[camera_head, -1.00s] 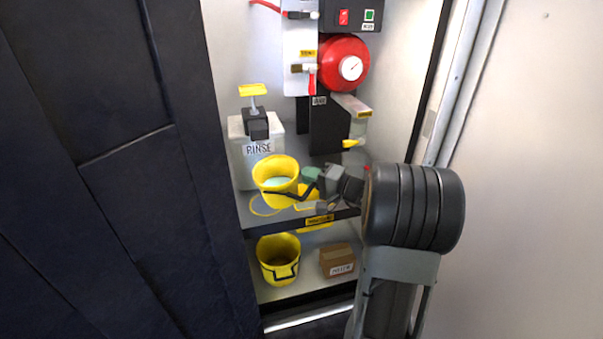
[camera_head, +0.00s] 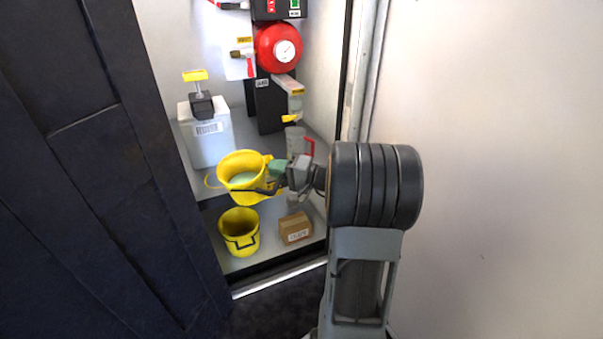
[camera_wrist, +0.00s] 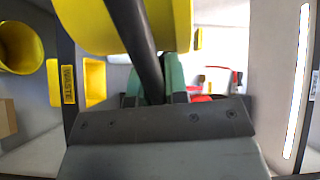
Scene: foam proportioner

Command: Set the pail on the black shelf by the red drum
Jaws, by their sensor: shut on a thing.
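The yellow pail (camera_head: 239,162) with pale contents is held by my gripper (camera_head: 277,172), which is shut on its right side in the head view. The pail looks near upright, in front of the grey, black-edged shelf (camera_head: 206,180); its height above it is hard to judge. In the wrist view the pail (camera_wrist: 90,25) fills the top, with a dark bar across it and green finger pads (camera_wrist: 155,80) beneath. The red drum (camera_head: 270,42) is mounted at the back, above a black upright panel (camera_head: 268,108). A separate black shelf beside the drum cannot be made out.
A white RINSE container (camera_head: 207,145) stands left on the shelf. Below are a second yellow pail (camera_head: 239,230) and a cardboard box (camera_head: 295,229). A grey chute (camera_head: 290,88) juts out below the drum. A dark door (camera_head: 60,170) bounds the left.

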